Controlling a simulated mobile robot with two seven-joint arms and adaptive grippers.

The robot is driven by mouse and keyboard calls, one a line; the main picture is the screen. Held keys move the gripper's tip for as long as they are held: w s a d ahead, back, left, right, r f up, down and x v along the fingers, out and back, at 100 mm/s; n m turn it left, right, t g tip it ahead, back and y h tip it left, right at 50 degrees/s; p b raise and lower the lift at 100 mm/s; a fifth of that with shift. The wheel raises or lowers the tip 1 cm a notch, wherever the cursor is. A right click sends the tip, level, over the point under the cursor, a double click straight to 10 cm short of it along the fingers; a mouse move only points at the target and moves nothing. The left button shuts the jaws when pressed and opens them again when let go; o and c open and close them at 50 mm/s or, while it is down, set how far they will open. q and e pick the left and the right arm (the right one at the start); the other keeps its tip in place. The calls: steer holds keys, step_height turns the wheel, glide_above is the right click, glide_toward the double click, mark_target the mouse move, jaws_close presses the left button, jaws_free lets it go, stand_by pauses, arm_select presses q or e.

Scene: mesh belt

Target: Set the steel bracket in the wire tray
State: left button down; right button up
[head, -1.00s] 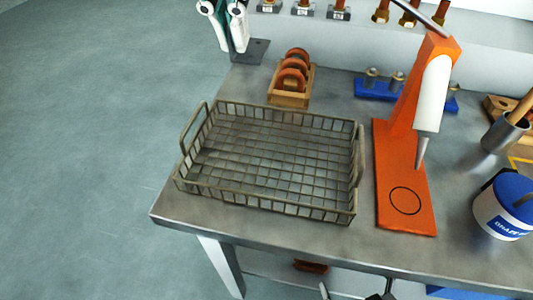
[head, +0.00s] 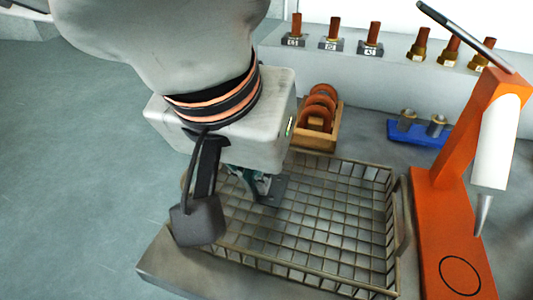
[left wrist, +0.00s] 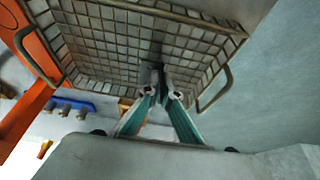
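The wire tray (head: 330,215) is a shallow mesh basket with loop handles, lying on the grey bench. My left gripper (head: 259,184) reaches down over the tray's left part; its wrist hides the tray's left end. Its teal fingers (left wrist: 160,92) are close together in the left wrist view. They are shut on the steel bracket (head: 273,190), a small dark grey piece seen over the mesh. The bracket (left wrist: 151,66) is mostly hidden by the fingers. I cannot tell whether it touches the tray floor. My right gripper is not in view.
An orange stand (head: 450,222) with a white tool stands close right of the tray. A wooden holder with copper-coloured rings (head: 317,113) is behind it. A blue block (head: 416,133) with metal cylinders sits farther right. The tray's middle and right are empty.

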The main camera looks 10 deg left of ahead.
mark_target(257, 194)
arm_select(q)
step_height(257, 194, down, 3)
steer(key=shift+w+f+b, duration=0.1)
steer(key=shift+f+b, duration=0.05)
steer(key=shift+b, duration=0.2)
steer(key=shift+f, duration=0.1)
steer(key=shift+r, duration=0.2)
steer(key=shift+f, duration=0.2)
steer(key=c, duration=2.3)
jaws_free()
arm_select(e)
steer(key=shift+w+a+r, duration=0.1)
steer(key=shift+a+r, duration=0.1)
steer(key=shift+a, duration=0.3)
